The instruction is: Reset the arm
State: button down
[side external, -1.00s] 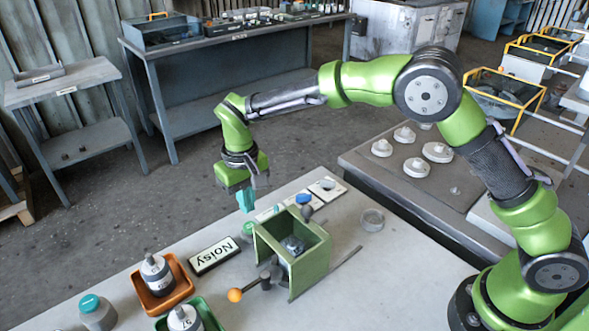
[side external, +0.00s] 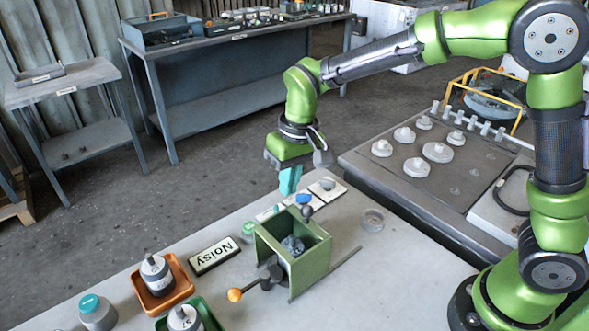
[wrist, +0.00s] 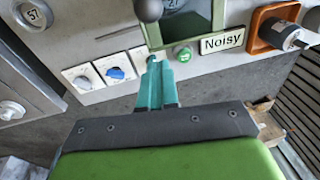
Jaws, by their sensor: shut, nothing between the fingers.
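My gripper (side external: 290,180) hangs in the air above the far edge of the light bench (side external: 140,262), with its teal fingers shut and empty. In the wrist view the fingers (wrist: 158,85) are together, pointing toward the green open-topped housing (wrist: 190,22). In the side view this housing (side external: 293,258) stands on the bench below and in front of my gripper. A lever with an orange knob (side external: 234,295) sticks out from it. A round grey part sits inside the housing. My gripper is apart from everything in view.
A "Noisy" sign (side external: 213,256) lies left of the housing. An orange tray (side external: 162,284) holds a grey cylinder, and a green tray (side external: 203,315) stands nearer. A side table with white discs (side external: 438,152) stands behind.

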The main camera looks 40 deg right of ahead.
jog(key=s+d+r+m+t, duration=0.1)
jog(key=s+d+r+t, duration=0.2)
jog(key=s+d, duration=0.3)
jog(key=s+d+r+m+t, duration=0.2)
jog(key=s+d+r, duration=0.4)
jog(key=s, duration=0.5)
jog(key=shift+d+r+t+y, duration=0.2)
jog(key=shift+r+t+y, duration=0.1)
jog(key=shift+t, duration=0.3)
